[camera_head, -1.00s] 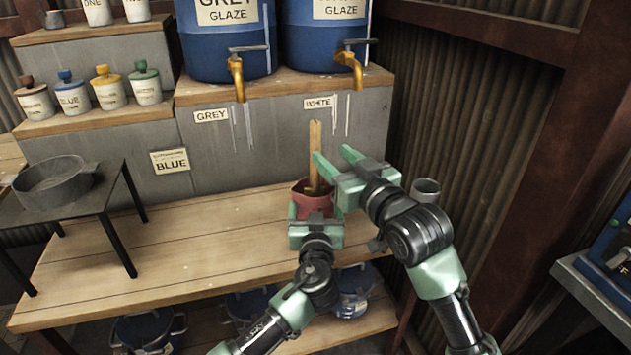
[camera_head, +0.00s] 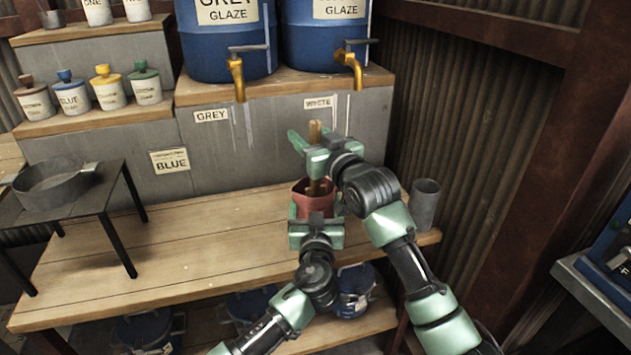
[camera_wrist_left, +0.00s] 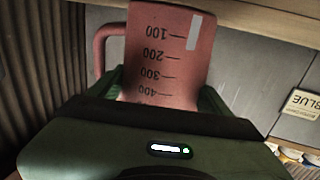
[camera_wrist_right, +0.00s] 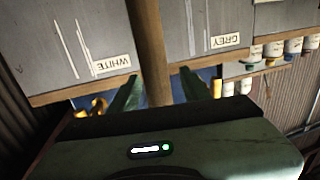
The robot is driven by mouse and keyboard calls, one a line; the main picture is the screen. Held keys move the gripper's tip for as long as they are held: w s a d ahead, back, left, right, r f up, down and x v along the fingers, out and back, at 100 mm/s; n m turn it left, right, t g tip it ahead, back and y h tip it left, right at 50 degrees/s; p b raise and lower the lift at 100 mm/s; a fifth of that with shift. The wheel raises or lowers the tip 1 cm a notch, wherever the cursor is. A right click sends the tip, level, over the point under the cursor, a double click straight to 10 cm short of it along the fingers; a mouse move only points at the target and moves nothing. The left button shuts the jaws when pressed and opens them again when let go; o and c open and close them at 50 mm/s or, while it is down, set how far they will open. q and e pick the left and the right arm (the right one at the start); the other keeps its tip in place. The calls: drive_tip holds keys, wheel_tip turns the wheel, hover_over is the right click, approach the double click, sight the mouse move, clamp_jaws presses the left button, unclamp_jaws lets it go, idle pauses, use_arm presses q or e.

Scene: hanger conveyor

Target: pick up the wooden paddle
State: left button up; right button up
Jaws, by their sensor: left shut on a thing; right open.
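The wooden paddle (camera_head: 315,134) stands upright in a red measuring jug (camera_head: 311,206); its lower end is hidden inside the jug. My left gripper (camera_head: 315,217) is shut on the jug, which also fills the left wrist view (camera_wrist_left: 165,55) with its scale marks and handle. My right gripper (camera_head: 311,151) is open at the paddle's upper part, with the shaft between its fingers. In the right wrist view the paddle shaft (camera_wrist_right: 152,50) runs between the two green fingers (camera_wrist_right: 157,92), with gaps on both sides.
Two blue glaze barrels (camera_head: 226,45) with brass taps (camera_head: 236,78) stand on the ledge behind. A grey cup (camera_head: 425,205) stands at the bench's right end. A grey pan (camera_head: 55,183) sits on a small black table at left. The wooden bench (camera_head: 170,240) between is clear.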

clamp_jaws()
idle(1.4)
